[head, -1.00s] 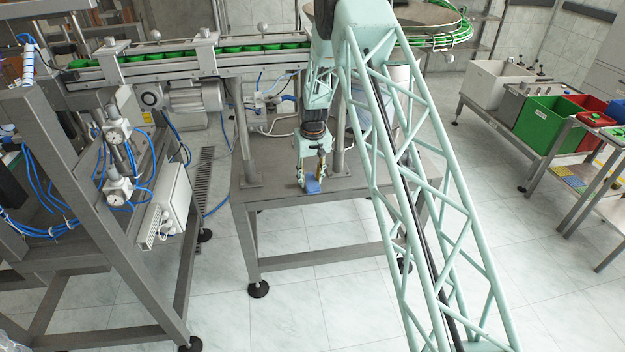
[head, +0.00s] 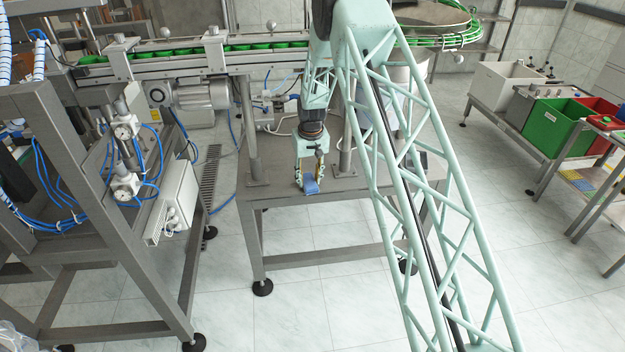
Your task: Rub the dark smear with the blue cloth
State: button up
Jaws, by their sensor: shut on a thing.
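My gripper (head: 311,184) points down over the front part of the grey steel table under the conveyor. It is shut on a blue cloth (head: 312,187), which hangs between its fingertips at the table top (head: 270,197). I cannot tell whether the cloth touches the steel. No dark smear can be made out; it may be hidden by the cloth, the gripper or my arm.
A conveyor (head: 180,66) carrying green caps runs above the table's back. A steel frame with gauges (head: 124,132) and a grey box (head: 172,205) stands at left. White (head: 497,85), green (head: 550,125) and red bins stand on a bench at right.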

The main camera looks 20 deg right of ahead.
aim_at(291, 187)
jog(key=shift+a+f, duration=0.1)
jog(key=shift+a, duration=0.2)
jog(key=shift+w+a, duration=0.15)
jog(key=shift+a, duration=0.65)
jog(key=shift+w+a, duration=0.15)
jog(key=shift+a, duration=0.65)
jog(key=shift+a, duration=0.1)
jog(key=shift+w+a+b, duration=0.15)
jog(key=shift+a, duration=0.7)
jog(key=shift+w+a+b, duration=0.1)
jog(key=shift+a+b, duration=0.05)
jog(key=shift+a, duration=0.65)
jog(key=shift+r+p, duration=1.05)
jog(key=shift+r, duration=1.95)
jog(key=shift+r, duration=0.15)
